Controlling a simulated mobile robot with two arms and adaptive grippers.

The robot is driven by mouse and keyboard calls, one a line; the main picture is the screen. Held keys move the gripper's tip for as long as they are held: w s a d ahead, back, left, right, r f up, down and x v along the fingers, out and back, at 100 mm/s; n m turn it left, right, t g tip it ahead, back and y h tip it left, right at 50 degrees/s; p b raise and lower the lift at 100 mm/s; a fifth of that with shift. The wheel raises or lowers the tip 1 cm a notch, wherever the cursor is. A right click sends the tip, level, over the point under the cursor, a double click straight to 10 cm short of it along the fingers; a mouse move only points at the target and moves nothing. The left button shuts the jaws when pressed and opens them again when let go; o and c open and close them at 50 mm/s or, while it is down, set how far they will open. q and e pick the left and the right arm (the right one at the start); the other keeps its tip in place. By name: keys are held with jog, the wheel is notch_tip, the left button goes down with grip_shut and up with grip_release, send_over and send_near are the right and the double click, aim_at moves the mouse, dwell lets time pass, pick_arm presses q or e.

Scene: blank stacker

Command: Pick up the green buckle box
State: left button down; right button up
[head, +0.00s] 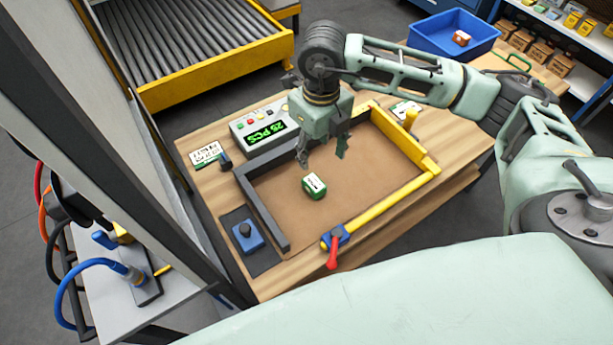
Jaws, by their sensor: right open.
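The green buckle box (314,186) is a small green box with a white label on top. It rests on the brown work surface inside the frame, near its middle. My right gripper (322,161) is above and just behind the box in the head view, fingers pointing down. It is open and empty, with a clear gap between the fingertips. The box appears apart from the fingers. My left gripper is not in view.
A black and yellow raised frame (390,199) borders the work surface. A counter unit (263,127) reading "25 PCS", a blue button box (245,235) and a red-handled clamp (333,250) stand around it. A blue bin (453,34) is at the back right.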

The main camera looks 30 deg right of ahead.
jog(key=b, duration=0.6)
send_over(314, 182)
jog(key=f, duration=0.6)
jog(key=shift+s+f, duration=0.25)
jog(key=shift+f, duration=0.1)
jog(key=shift+w+f, duration=0.1)
jog(key=shift+f, duration=0.65)
jog(key=shift+f+p, duration=0.5)
jog(key=shift+f, duration=0.3)
notch_tip(314, 182, down, 5)
jog(key=shift+r+p, duration=0.1)
jog(key=shift+p, duration=0.65)
jog(key=shift+w, duration=0.1)
grip_shut()
